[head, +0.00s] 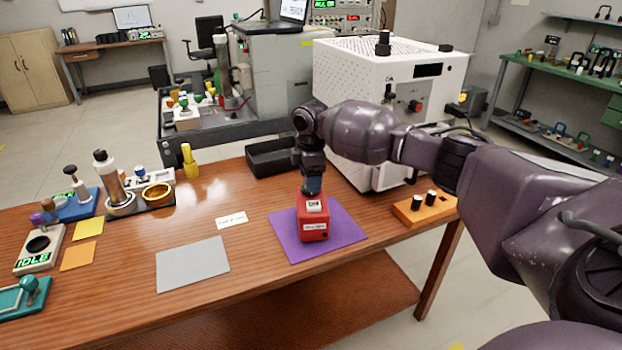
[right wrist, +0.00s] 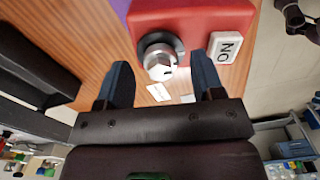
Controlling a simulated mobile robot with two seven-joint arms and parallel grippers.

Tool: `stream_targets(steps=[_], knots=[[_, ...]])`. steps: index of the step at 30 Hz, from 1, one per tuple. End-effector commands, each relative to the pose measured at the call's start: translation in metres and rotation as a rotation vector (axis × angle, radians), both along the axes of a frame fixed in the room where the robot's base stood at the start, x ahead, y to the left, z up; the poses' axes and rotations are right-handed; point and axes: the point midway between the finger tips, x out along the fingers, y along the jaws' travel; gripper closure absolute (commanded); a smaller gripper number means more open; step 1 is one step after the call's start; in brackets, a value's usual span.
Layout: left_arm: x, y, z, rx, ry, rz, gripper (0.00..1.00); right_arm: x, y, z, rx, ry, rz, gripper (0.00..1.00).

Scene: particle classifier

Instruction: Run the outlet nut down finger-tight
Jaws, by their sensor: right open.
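A red box (head: 313,228) stands on a purple mat (head: 345,232) on the wooden table. In the right wrist view, the red box (right wrist: 190,22) carries a round silver fitting (right wrist: 159,60) with a dark collar, which may be the outlet nut. A white tag reading "ON", upside down there, sits beside it. My right gripper (head: 312,188) points down above the red box. In the right wrist view, my right gripper (right wrist: 160,72) is open, its blue-grey fingers on either side of the silver fitting with gaps visible. Contact cannot be told. My left gripper is not in view.
A white perforated cabinet (head: 345,75) stands behind my right arm. A black tray (head: 272,160) lies behind the mat. An orange block (head: 425,208) with black knobs sits at the right edge. A grey sheet (head: 192,264) lies left of the mat; several tools stand farther left.

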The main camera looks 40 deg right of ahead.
Motion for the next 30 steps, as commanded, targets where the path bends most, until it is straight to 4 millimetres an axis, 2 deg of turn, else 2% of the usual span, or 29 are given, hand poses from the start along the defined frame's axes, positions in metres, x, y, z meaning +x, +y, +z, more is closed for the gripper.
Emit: stream_targets(steps=[1,7,15,21,30], knots=[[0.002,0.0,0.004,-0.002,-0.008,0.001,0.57,0.001,0.0,0.011,0.0,-0.007,0.0,0.39],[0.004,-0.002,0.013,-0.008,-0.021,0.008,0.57,0.001,0.0,0.049,0.0,-0.009,0.0,0.39],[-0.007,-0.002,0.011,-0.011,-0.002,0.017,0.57,0.001,0.0,0.089,0.0,-0.007,0.0,0.39],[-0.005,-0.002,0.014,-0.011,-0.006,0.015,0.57,0.0,0.0,0.101,0.0,-0.002,0.0,0.39],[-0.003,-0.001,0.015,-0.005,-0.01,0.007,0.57,0.0,0.0,0.101,-0.001,-0.002,0.0,0.4]])
